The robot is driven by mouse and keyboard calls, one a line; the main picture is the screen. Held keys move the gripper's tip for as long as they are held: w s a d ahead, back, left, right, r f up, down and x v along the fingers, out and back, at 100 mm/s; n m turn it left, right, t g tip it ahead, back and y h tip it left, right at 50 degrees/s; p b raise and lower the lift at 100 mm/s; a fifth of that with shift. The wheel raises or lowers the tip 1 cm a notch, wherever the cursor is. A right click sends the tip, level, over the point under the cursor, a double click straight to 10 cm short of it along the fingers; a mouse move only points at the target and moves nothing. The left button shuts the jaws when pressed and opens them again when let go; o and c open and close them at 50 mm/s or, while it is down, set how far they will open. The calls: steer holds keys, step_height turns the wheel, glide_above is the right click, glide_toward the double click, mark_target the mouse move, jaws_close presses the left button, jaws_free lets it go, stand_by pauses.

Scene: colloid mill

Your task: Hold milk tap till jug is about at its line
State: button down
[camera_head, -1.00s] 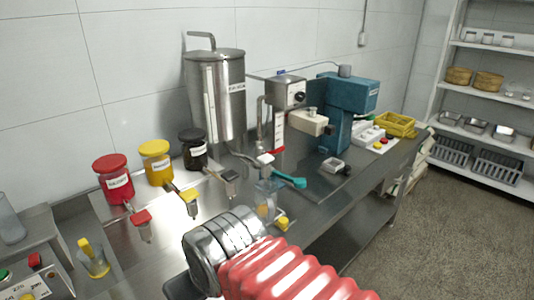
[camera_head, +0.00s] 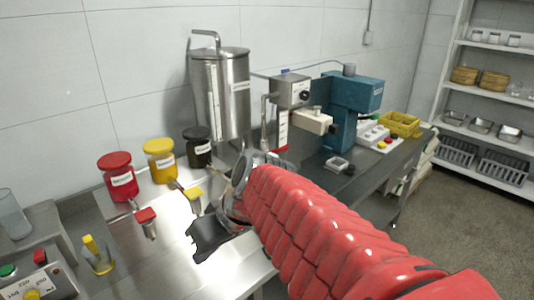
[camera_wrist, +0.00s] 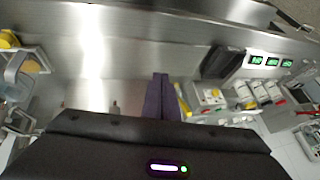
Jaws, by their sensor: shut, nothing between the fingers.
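The steel tank (camera_head: 222,100) with a bent pipe on top stands against the wall. Its tap and the clear jug with the teal handle are hidden behind my arm in the head view. My gripper (camera_wrist: 160,82) is shut and empty, its dark fingers together over the bare steel bench in the wrist view. In the head view, its dark body shows at the end of my red-sleeved arm, above the bench in front of the tank. A pale bluish clear vessel (camera_wrist: 16,82) shows at the left edge of the wrist view; I cannot tell if it is the jug.
Red (camera_head: 117,176), yellow (camera_head: 159,160) and black (camera_head: 197,147) lidded jars stand left of the tank. A small clear cup with a yellow piece (camera_head: 97,256) sits at the left. A teal machine (camera_head: 352,105) and a yellow basket (camera_head: 400,124) stand at the right.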

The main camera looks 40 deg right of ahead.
steer(key=w+d+r+t+y, duration=0.1)
steer(key=w+d+r+t, duration=0.2)
steer(key=w+d, duration=0.4)
steer(key=d+r+t+h, duration=0.1)
steer(key=d+r+t, duration=0.2)
steer(key=d, duration=1.1)
steer(key=d+r+t+h, duration=0.2)
steer(key=d+r+t, duration=0.1)
steer(key=d, duration=1.1)
steer(key=shift+s+r+t, duration=0.4)
steer(key=shift+s+r, duration=0.05)
steer(key=shift+w, duration=0.1)
steer(key=w+f, duration=0.6)
steer(key=w, duration=0.3)
steer(key=shift+w+a+f, duration=0.2)
steer(key=shift+w, duration=0.1)
